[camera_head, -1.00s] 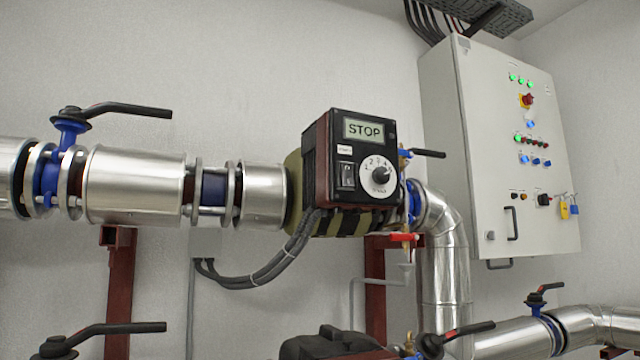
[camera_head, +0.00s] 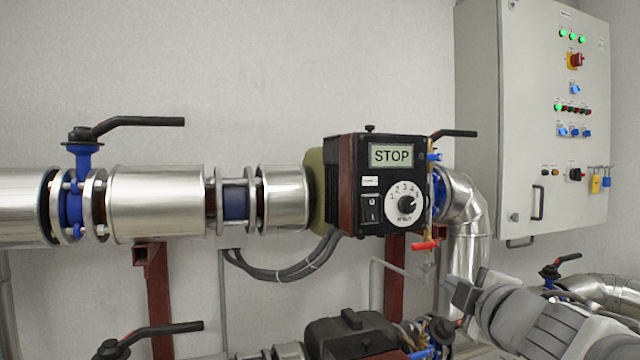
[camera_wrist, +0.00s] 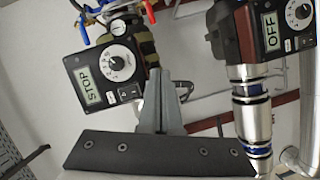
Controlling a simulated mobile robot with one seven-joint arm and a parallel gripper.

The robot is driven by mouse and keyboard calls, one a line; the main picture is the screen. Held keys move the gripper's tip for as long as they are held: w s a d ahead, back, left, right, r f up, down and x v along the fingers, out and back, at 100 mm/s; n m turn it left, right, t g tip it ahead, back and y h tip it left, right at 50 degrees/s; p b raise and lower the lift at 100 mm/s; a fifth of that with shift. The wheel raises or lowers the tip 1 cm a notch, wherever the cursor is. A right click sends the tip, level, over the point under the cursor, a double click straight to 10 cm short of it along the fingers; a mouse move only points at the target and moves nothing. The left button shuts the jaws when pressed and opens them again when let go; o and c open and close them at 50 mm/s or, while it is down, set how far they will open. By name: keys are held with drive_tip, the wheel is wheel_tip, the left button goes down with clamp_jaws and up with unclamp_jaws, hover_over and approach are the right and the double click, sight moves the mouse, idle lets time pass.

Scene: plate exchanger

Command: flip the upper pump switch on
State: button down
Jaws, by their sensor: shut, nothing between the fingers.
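The upper pump's black control box (camera_head: 388,185) reads STOP in the head view. Its black rocker switch (camera_head: 371,208) sits at the box's lower left, beside a white dial (camera_head: 405,203). In the wrist view the same box (camera_wrist: 77,91) appears turned, with its switch (camera_wrist: 128,92) close to my gripper's left side. My gripper (camera_head: 455,287) is below and right of the box in the head view, apart from it. In the wrist view my gripper (camera_wrist: 159,77) is shut and empty, its fingers together.
A second pump box (camera_wrist: 275,25) reading OFF shows at the wrist view's upper right. Silver pipes (camera_head: 155,205) run left. A grey cabinet (camera_head: 545,120) stands at right.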

sight(373, 220)
drive_tip(key=w+a+r+n+y+p, duration=0.1)
drive_tip(key=a+r+n+y+p, duration=0.3)
drive_tip(key=r+n+p, duration=0.3)
wheel_tip(373, 220, up, 2)
drive_tip(key=shift+w+r+n+g+y, duration=0.1)
drive_tip(key=shift+w+n+g+y, duration=0.25)
drive_tip(key=shift+y, duration=0.35)
drive_tip(key=p+x, duration=0.1)
drive_tip(key=x, duration=1.2)
drive_tip(key=shift+w, duration=0.4)
drive_tip(key=shift+a, duration=0.1)
